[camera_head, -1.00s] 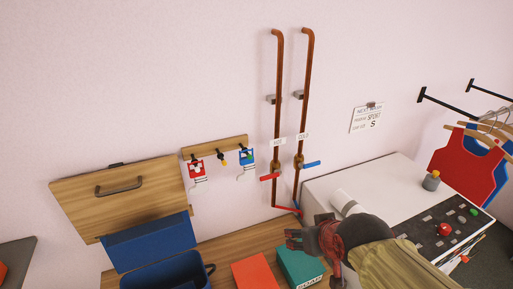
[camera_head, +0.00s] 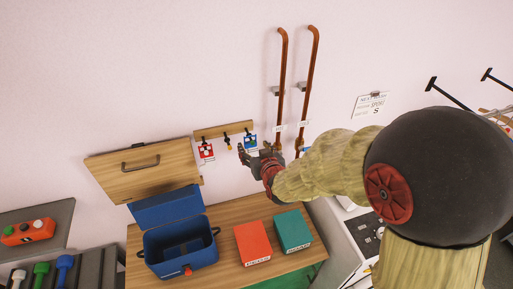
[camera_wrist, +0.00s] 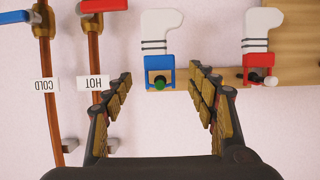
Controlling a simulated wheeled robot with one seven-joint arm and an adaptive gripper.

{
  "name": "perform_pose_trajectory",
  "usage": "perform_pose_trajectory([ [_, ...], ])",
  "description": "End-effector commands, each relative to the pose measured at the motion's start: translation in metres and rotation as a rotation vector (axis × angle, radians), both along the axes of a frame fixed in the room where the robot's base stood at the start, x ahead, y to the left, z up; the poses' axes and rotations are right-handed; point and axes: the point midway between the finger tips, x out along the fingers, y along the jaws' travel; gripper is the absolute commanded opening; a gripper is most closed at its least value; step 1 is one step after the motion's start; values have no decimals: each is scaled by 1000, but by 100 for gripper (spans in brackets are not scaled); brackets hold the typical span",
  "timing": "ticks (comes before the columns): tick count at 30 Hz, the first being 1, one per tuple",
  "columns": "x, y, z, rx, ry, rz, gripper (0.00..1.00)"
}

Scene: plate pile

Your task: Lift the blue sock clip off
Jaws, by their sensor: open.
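The blue sock clip (camera_head: 250,141) hangs at the right end of the wooden peg rail (camera_head: 210,131) on the wall. In the wrist view, which looks upside down, the clip (camera_wrist: 160,65) is a blue block with a white sock shape that has dark stripes. A green-tipped peg shows at its middle. My gripper (camera_wrist: 160,76) is open, with one finger on each side of the clip and gaps between. In the head view my gripper (camera_head: 251,155) is just below and in front of the clip, partly covering it.
A red sock clip (camera_wrist: 256,66) hangs further along the rail, with a small yellow item (camera_head: 229,147) between. Copper pipes (camera_head: 309,75) with valves labelled HOT and COLD stand close by. A blue bin (camera_head: 180,252) and red (camera_head: 253,243) and green boxes (camera_head: 292,231) are below.

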Motion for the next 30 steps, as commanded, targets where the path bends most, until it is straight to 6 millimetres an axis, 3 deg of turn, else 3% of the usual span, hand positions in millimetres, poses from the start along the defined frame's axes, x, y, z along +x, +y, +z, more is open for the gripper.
perform_pose_trajectory([
  [13, 45, 13, -19, 0, 1, 0, 58],
  [26, 51, 14, -21, 0, 0, 0, 58],
  [30, 51, 14, -21, 0, 0, 0, 50],
])
